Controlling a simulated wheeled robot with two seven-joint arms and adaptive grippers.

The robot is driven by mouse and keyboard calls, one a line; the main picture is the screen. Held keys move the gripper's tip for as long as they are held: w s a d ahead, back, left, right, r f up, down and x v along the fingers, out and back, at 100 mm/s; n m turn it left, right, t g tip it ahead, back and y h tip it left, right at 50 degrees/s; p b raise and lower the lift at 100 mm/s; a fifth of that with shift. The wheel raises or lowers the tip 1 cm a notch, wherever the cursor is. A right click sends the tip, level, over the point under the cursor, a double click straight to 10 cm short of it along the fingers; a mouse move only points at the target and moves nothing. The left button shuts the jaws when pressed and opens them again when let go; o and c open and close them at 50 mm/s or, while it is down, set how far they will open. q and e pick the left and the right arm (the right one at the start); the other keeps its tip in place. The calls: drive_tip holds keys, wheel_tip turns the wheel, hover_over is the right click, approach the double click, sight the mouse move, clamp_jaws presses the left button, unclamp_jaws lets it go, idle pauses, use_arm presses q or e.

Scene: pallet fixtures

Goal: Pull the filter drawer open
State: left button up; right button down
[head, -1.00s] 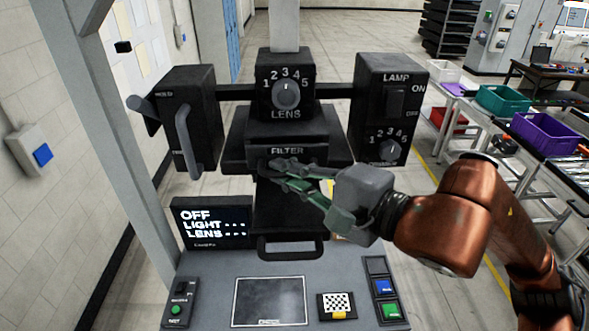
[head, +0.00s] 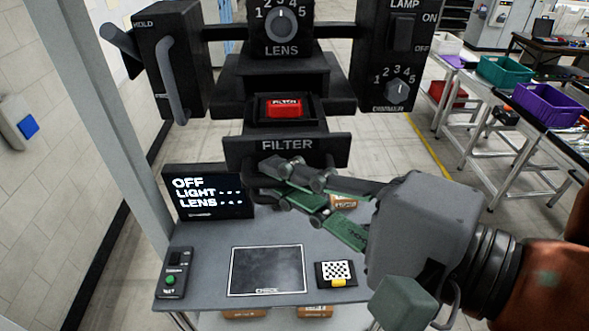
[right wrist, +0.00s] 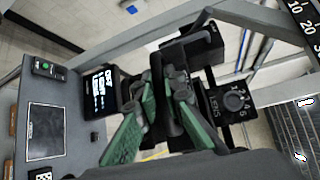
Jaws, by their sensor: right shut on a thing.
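The filter drawer (head: 240,151) is black with a white FILTER label, below the lens unit. It stands pulled out toward me. A red block (head: 284,107) marked FILTER lies in its open tray. My right gripper (head: 277,183) is shut at the drawer's front, on the drawer's handle, just below the label. The fingers hide most of the handle. In the right wrist view the green-and-grey fingers (right wrist: 166,88) close around a dark part. My left gripper is not in view.
A display (head: 208,192) reading OFF, LIGHT, LENS stands left of the drawer. The grey bench below holds a dark plate (head: 267,270), a checkered target (head: 336,272) and a button box (head: 174,273). Black HOLD (head: 172,55) and LAMP (head: 400,55) units flank the drawer.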

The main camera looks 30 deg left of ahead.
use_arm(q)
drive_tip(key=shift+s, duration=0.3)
use_arm(e)
drive_tip(key=shift+f, duration=0.1)
drive_tip(key=c, duration=2.3)
unclamp_jaws()
drive_tip(key=shift+d, duration=0.1)
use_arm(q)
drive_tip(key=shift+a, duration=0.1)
use_arm(e)
drive_tip(key=shift+d, duration=0.2)
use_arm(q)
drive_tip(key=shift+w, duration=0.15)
use_arm(e)
drive_tip(key=v, duration=1.1)
drive_tip(key=shift+d, duration=0.3)
drive_tip(key=shift+s, duration=0.1)
